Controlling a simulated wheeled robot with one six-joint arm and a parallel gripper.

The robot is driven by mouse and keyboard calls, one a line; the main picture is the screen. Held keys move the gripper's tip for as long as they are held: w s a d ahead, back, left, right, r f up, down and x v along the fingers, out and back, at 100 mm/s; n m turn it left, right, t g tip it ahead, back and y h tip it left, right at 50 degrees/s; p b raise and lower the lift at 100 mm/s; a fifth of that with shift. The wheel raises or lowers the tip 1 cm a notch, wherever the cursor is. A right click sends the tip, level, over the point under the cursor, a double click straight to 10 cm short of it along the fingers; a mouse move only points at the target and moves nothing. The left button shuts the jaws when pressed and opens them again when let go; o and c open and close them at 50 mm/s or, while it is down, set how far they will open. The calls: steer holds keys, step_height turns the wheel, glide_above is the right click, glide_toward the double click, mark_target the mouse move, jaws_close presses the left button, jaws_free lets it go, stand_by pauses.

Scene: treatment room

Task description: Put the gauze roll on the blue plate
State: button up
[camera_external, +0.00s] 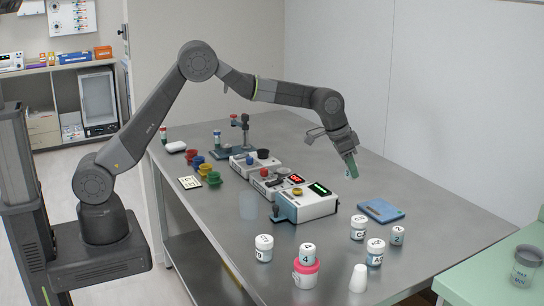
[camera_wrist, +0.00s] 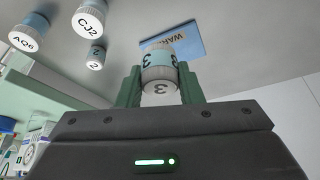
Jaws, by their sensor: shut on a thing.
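The jar sits between the green fingers. In the external view my gripper (camera_external: 351,168) is above the table, up and to the left of the blue plate (camera_external: 380,211); the held jar is hardly visible there. The blue plate lies flat on the steel table and looks empty. In the wrist view the plate (camera_wrist: 190,28) shows beyond the jar, which partly covers it and its lettering. I cannot make out a gauze roll for certain.
A device with a green display (camera_external: 307,204) stands left of the plate. The table right of the plate is clear.

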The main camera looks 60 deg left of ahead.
steer(key=w+a+f+m+h+p, duration=0.1)
steer(key=w+f+m+p, duration=0.15)
steer(key=w, duration=0.65)
steer(key=p, duration=0.2)
glide_above(373, 207)
steer(key=s+a, duration=0.1)
steer(key=s, duration=0.1)
steer(key=f, duration=0.9)
steer(key=shift+w, duration=0.25)
steer(key=shift+f, duration=0.45)
steer(key=shift+f, duration=0.2)
steer(key=o, duration=0.9)
steer(key=shift+o, duration=0.2)
steer(key=shift+r, duration=0.1)
steer(key=shift+r, duration=0.1)
